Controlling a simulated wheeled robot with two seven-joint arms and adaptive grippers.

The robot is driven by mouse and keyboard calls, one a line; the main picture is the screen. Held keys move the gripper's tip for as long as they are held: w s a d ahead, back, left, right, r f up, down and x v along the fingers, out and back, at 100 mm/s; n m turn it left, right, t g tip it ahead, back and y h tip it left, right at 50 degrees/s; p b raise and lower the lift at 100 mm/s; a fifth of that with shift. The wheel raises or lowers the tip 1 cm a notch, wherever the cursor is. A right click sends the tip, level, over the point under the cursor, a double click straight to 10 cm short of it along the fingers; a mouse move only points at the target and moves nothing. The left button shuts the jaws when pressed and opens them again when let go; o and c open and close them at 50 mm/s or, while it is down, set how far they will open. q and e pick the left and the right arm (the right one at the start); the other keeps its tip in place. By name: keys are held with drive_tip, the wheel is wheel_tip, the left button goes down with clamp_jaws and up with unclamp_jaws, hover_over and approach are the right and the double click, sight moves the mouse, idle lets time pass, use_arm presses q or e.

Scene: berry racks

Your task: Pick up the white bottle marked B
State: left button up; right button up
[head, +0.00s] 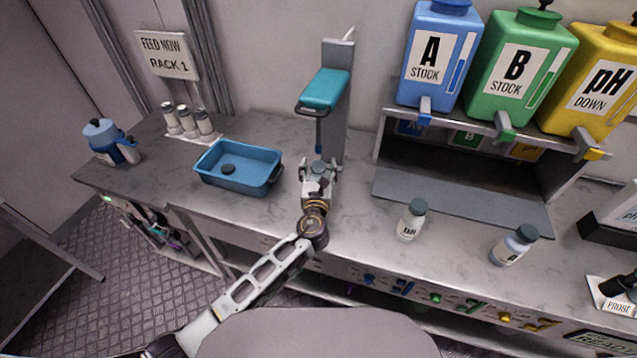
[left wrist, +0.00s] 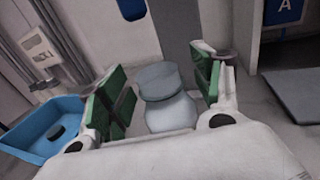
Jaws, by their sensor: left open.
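My left gripper (head: 319,172) is over the counter in front of the teal dispenser, its two fingers apart. In the left wrist view the gripper (left wrist: 158,85) has its green pads on either side of a small white bottle (left wrist: 171,115) with a grey cap. The bottle stands upright between the pads, with gaps visible beside its cap. Its lower part is hidden behind my gripper body, and no letter on it can be read. In the head view the gripper mostly covers it; a dark cap (head: 318,167) shows. My right gripper is not in view.
A white bottle marked pH (head: 410,226) and one marked A (head: 510,250) stand to the right. A blue tray (head: 205,178) lies left of my gripper. The dispenser (head: 325,90) and its post rise behind. The shelf (head: 455,190) holds large stock containers.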

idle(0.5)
use_arm(q)
drive_tip(key=c, duration=1.3)
drive_tip(key=shift+r, duration=0.1)
drive_tip(key=shift+w+r, duration=0.1)
drive_tip(key=shift+r, duration=1.5)
drive_tip(key=s, duration=0.6)
drive_tip(key=s+b, duration=0.1)
drive_tip(key=s, duration=0.5)
drive_tip(key=s+a, duration=0.1)
drive_tip(key=s, duration=0.5)
drive_tip(key=shift+b, duration=0.3)
